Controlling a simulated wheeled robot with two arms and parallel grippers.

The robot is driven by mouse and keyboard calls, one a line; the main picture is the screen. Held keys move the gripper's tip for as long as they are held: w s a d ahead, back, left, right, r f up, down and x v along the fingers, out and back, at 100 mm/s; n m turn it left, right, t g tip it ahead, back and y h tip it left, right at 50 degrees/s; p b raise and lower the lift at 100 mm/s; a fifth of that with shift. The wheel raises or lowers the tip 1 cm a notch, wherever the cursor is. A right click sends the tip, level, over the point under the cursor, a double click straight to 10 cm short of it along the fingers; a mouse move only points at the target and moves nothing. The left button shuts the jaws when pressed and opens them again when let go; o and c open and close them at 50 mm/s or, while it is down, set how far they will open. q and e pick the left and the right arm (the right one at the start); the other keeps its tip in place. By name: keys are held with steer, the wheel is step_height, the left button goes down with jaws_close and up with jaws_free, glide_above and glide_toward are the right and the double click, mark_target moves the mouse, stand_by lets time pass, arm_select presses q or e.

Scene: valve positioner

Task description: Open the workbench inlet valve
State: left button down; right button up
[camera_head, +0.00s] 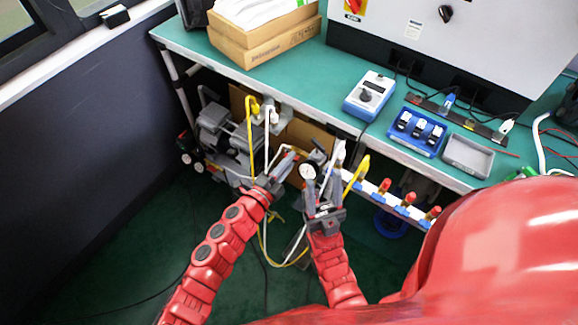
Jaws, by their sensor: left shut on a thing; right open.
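My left gripper (284,168) is at the front edge of the green workbench (290,88), just left of a round white-faced gauge (307,171). It is shut on a small part at the fittings there. The part is mostly hidden between the fingers, and I cannot make out whether it is the inlet valve's handle. My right gripper (324,183) is lower and to the right, open, with its fingers pointing up beside the gauge. A dark knob (318,146) shows just above the gauge. The inlet valve itself cannot be told clearly among these fittings.
A white manifold with several red-topped fittings (384,185) runs along the bench front to the right. Yellow and white hoses (249,130) loop near both grippers. A grey machine (217,135) stands below left. A blue device (369,95), a blue tray and cardboard boxes (262,40) sit on the bench.

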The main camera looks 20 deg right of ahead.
arm_select(q)
steer(key=shift+f+m+b, duration=0.1)
steer(key=shift+m+b, duration=1.15)
steer(key=shift+m, duration=0.45)
steer(key=c, duration=0.9)
jaws_free()
steer(key=v, duration=1.7)
steer(key=shift+s+a, duration=0.15)
steer(key=shift+s, duration=0.05)
